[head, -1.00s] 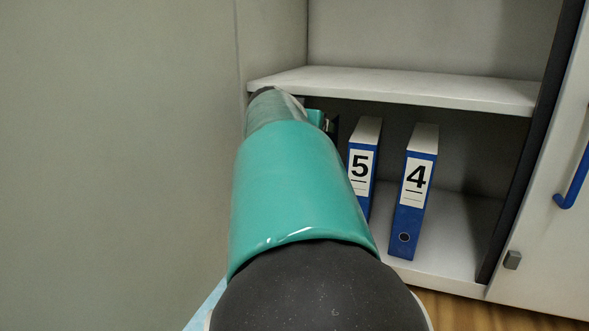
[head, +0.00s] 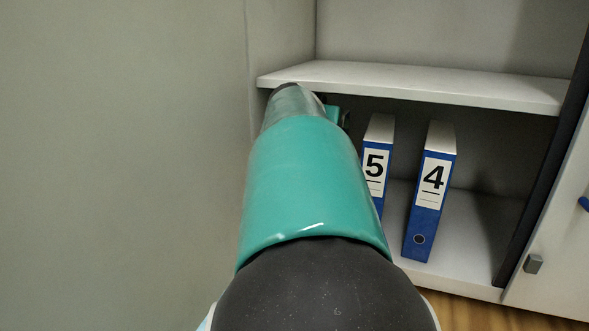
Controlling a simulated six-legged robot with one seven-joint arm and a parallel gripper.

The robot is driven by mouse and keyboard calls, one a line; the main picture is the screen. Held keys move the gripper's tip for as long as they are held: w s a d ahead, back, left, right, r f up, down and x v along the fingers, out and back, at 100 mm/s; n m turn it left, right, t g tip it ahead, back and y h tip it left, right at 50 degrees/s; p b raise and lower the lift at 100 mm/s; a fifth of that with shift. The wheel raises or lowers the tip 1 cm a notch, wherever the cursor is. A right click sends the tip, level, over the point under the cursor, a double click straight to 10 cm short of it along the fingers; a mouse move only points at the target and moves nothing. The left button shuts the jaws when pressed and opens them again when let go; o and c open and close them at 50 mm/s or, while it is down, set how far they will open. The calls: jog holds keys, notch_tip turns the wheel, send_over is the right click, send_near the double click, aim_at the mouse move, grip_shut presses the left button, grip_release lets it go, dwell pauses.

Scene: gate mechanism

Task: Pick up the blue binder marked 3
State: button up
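No binder marked 3 shows in the head view. Two blue binders stand upright on the lower level of the cabinet: the binder marked 5 (head: 374,172) and, to its right, the binder marked 4 (head: 430,195). My teal arm reaches forward into the left part of the lower compartment and hides what is behind it. My gripper is not visible; the far end of the arm is under the shelf, left of the binder marked 5, and its fingers are hidden.
A white shelf (head: 430,84) runs above the binders. A grey wall (head: 120,150) stands close on the left. The cabinet's dark edge (head: 545,150) and a white door (head: 560,255) with a blue handle (head: 584,204) are on the right. Floor right of the binder marked 4 is free.

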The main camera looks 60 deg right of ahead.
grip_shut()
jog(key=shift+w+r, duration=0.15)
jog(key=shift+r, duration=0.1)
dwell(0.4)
